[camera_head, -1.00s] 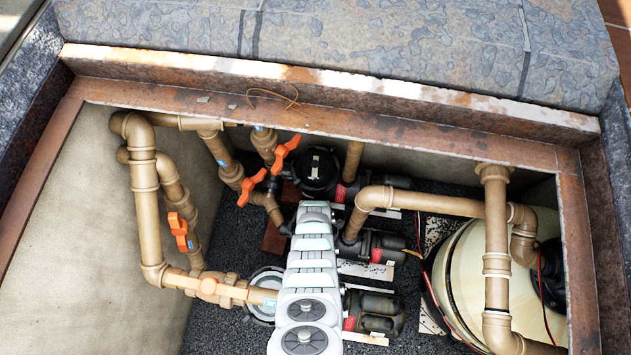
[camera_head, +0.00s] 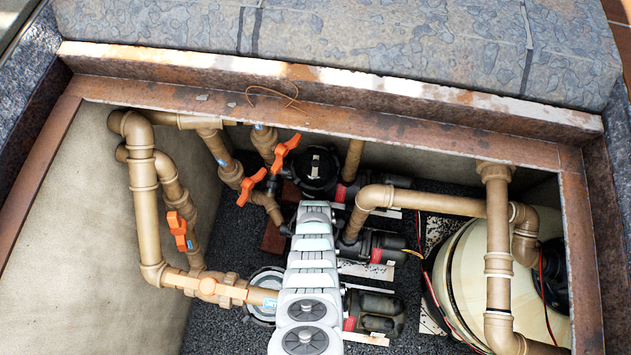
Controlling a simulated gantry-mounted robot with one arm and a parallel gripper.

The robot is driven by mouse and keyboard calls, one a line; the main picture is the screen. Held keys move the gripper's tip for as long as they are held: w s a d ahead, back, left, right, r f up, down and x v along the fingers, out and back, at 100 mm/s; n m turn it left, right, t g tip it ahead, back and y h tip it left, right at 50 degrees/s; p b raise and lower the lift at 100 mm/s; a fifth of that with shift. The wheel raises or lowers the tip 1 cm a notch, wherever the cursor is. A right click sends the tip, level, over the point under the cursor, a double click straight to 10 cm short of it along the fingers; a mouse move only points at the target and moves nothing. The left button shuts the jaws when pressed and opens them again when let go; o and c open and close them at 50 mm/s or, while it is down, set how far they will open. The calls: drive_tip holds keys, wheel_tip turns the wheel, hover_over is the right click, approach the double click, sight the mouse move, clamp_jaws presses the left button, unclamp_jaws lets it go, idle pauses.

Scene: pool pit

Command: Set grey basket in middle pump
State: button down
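Three dark pumps with red bands stand in a row in the pit. The middle pump (camera_head: 378,247) is partly covered on its left by my grey-white segmented arm, which reaches down into the pit over the pump's basket housing. My gripper is hidden behind or beneath the arm, so I cannot tell whether it is open or shut. No grey basket can be made out; it may be hidden by the arm.
The far pump (camera_head: 318,172) shows its round dark top; the near pump (camera_head: 374,314) lies at the bottom. Tan pipes (camera_head: 143,190) with orange valve handles (camera_head: 178,230) run along the left. A large cream tank (camera_head: 475,275) fills the right. A rusty frame (camera_head: 330,122) edges the pit.

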drive_tip(key=shift+f, duration=0.2)
idle(0.6)
drive_tip(key=c, duration=1.4)
unclamp_jaws()
drive_tip(key=shift+c, duration=0.2)
drive_tip(key=shift+c, duration=1.4)
drive_tip(key=shift+r, duration=0.2)
drive_tip(key=shift+r+p, duration=0.45)
drive_tip(key=shift+r, duration=0.1)
drive_tip(key=shift+r, duration=0.1)
drive_tip(key=shift+r+p, duration=0.6)
drive_tip(key=shift+p, duration=0.1)
